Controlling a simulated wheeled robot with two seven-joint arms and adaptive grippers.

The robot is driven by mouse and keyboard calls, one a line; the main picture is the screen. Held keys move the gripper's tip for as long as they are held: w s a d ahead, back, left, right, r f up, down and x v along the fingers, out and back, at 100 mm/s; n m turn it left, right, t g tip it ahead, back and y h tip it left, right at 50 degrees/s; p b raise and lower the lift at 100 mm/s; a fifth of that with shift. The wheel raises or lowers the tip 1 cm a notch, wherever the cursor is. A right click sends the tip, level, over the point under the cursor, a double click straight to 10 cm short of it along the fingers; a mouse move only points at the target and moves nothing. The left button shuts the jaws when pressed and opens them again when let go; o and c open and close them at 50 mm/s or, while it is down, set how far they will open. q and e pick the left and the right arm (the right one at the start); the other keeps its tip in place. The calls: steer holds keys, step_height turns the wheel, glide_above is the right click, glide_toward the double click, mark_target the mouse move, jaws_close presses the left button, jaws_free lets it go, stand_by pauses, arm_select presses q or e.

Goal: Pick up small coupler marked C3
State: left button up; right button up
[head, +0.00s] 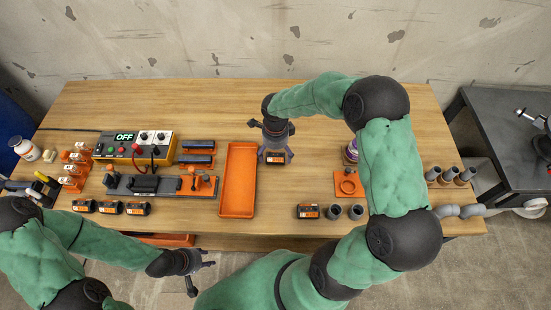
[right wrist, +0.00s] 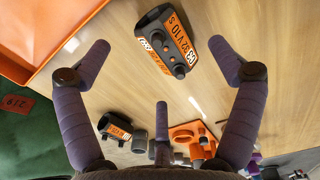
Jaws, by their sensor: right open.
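The small coupler marked C3 (right wrist: 168,40) is a dark block with an orange label. It lies on the table, and in the head view it shows (head: 275,158) just right of the orange tray, under my right gripper. My right gripper (right wrist: 160,65) is open and empty, its purple fingers pointing down at the table. The coupler appears between its two outer fingertips, with clear gaps on both sides. In the head view the right gripper (head: 275,147) partly covers the coupler. My left gripper (head: 203,276) is open and empty in front of the table.
The empty orange tray (head: 238,180) stands close left of the right gripper. A similar coupler (head: 308,211) and grey pipe pieces (head: 345,212) lie at the front. Three more blocks (head: 110,208) lie front left, near a control box (head: 140,145). An orange fixture (head: 348,185) stands to the right.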

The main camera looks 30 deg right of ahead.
mark_target(275, 157)
step_height(275, 157, down, 4)
steer(key=shift+b, duration=0.5)
steer(key=c, duration=1.3)
steer(key=shift+o, duration=0.2)
steer(key=shift+r, duration=0.2)
